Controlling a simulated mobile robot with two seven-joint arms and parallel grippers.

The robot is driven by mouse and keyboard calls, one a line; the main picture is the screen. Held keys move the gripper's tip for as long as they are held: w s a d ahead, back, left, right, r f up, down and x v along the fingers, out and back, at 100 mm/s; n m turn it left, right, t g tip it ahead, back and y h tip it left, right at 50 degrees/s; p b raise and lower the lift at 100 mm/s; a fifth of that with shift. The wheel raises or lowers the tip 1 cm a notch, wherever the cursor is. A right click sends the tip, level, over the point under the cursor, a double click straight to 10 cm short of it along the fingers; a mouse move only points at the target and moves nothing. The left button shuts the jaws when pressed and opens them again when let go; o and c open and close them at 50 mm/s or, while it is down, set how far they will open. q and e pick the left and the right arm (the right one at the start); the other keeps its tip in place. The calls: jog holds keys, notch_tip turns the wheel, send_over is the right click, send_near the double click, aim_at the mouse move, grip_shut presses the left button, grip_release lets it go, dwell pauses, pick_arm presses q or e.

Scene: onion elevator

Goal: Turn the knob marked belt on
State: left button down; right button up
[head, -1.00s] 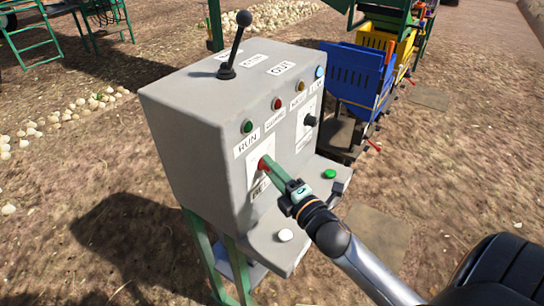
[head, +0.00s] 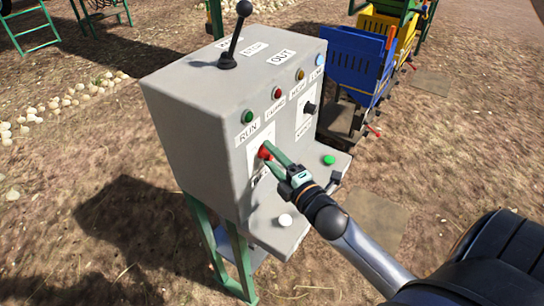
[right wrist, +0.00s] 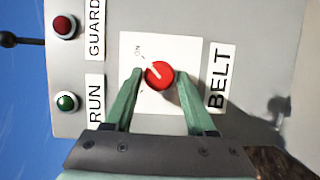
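The red belt knob (head: 265,152) sits on a white plate on the front of the grey control box (head: 190,130). The right wrist view shows this knob (right wrist: 160,75) beside the BELT label (right wrist: 220,77). Its white pointer line slants up-left in that view, towards the small ON mark (right wrist: 137,50). My right gripper (head: 272,158) is at the knob, with one green finger on each side. In the right wrist view its fingertips (right wrist: 160,73) are very close to the knob's sides; I cannot tell whether they touch. My left gripper is not in view.
A black-knobbed lever (head: 236,35) stands on the box top. A second, dark knob (head: 310,108) sits right of the red one. White (head: 285,220) and green (head: 328,160) buttons are on the lower shelf. Blue (head: 355,65) and yellow crates stand behind.

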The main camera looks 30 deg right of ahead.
jog(key=shift+o, duration=0.8)
jog(key=shift+s, duration=0.1)
jog(key=shift+s+f, duration=0.1)
jog(key=shift+s, duration=0.25)
jog(key=s+b, duration=0.2)
jog(key=s, duration=0.9)
jog(key=shift+s+b, duration=0.3)
